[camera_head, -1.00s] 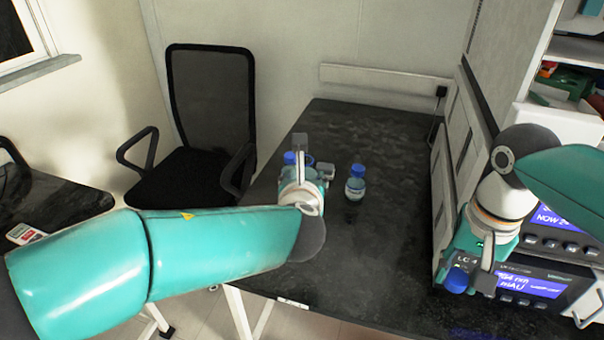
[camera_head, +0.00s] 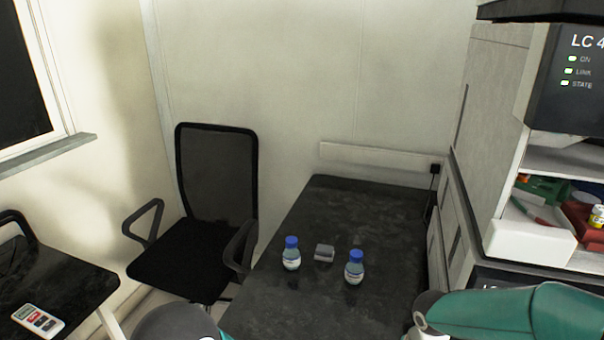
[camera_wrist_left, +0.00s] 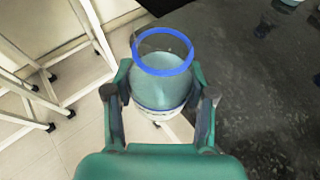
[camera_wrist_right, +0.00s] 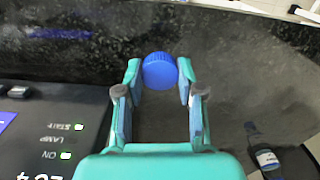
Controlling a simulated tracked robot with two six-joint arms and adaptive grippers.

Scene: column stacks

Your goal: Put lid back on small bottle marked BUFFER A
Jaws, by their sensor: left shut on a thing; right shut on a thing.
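In the left wrist view my left gripper (camera_wrist_left: 160,78) is shut on an uncapped bottle (camera_wrist_left: 163,92) with a blue ring round its open mouth and pale blue liquid inside. The mouth faces the wrist camera; no marking on the bottle is readable. In the right wrist view my right gripper (camera_wrist_right: 159,70) is shut on a blue ribbed lid (camera_wrist_right: 159,72), held between the fingertips. Neither gripper shows in the head view. Lid and bottle are apart, each seen in only one wrist view.
Two capped bottles (camera_head: 291,254) (camera_head: 354,268) stand on the dark bench (camera_head: 370,210) with a grey block (camera_head: 324,252) between them. A chair (camera_head: 215,190) is left of the bench. Instruments and shelves (camera_head: 545,165) rise at its right. The bench's far part is clear.

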